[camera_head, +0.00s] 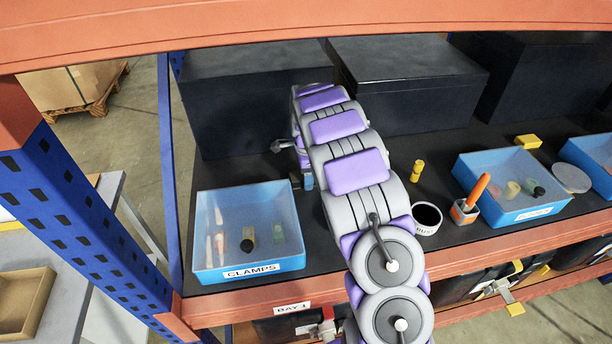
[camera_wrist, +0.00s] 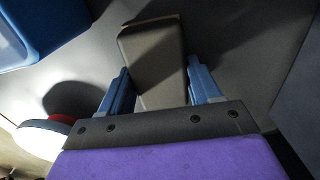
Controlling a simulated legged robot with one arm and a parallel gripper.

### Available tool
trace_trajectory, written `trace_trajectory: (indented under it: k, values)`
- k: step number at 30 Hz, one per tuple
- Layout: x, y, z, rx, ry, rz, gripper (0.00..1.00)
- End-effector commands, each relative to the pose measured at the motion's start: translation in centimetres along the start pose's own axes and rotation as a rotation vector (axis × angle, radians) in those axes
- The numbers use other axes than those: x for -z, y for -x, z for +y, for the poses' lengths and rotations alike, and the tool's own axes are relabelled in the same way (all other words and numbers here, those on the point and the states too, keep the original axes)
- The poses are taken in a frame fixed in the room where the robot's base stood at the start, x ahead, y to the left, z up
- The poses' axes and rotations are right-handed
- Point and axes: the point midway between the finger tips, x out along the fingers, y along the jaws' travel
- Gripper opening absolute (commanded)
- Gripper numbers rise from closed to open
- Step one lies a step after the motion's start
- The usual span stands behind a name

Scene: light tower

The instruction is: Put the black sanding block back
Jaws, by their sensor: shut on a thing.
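My gripper (camera_wrist: 158,78) has its two blue fingers on either side of a dark block, the black sanding block (camera_wrist: 152,45), and is shut on it. The block looks grey-brown in the wrist view's light and juts out past the fingertips over the grey shelf surface. I cannot tell whether it touches the shelf. In the head view my gripper (camera_head: 306,182) is mostly hidden behind my arm, right of the blue CLAMPS bin (camera_head: 205,262). A small dark part of the block (camera_head: 295,179) seems to show beside it.
The CLAMPS bin holds several small items. Large dark boxes (camera_head: 410,75) stand at the back. Right of my arm are a cup (camera_head: 427,218), a small yellow piece (camera_head: 417,171), an orange-handled tool (camera_head: 477,190) and another blue bin (camera_head: 525,212). A blue post (camera_head: 85,210) stands left.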

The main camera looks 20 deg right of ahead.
Motion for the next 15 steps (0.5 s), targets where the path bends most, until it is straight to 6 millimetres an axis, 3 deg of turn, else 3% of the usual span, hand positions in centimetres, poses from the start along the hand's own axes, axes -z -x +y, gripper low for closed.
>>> trace_trajectory:
  k: [5,6,13,15]
  values:
    - [0.0,0.02,-0.01,0.0,0.0,0.0,0.39]
    - [0.0,-0.01,0.0,-0.001,0.0,0.0,0.65]
    - [0.01,-0.01,0.0,-0.001,0.0,0.0,0.87]
    - [0.0,-0.01,0.0,-0.001,0.0,0.0,0.88]
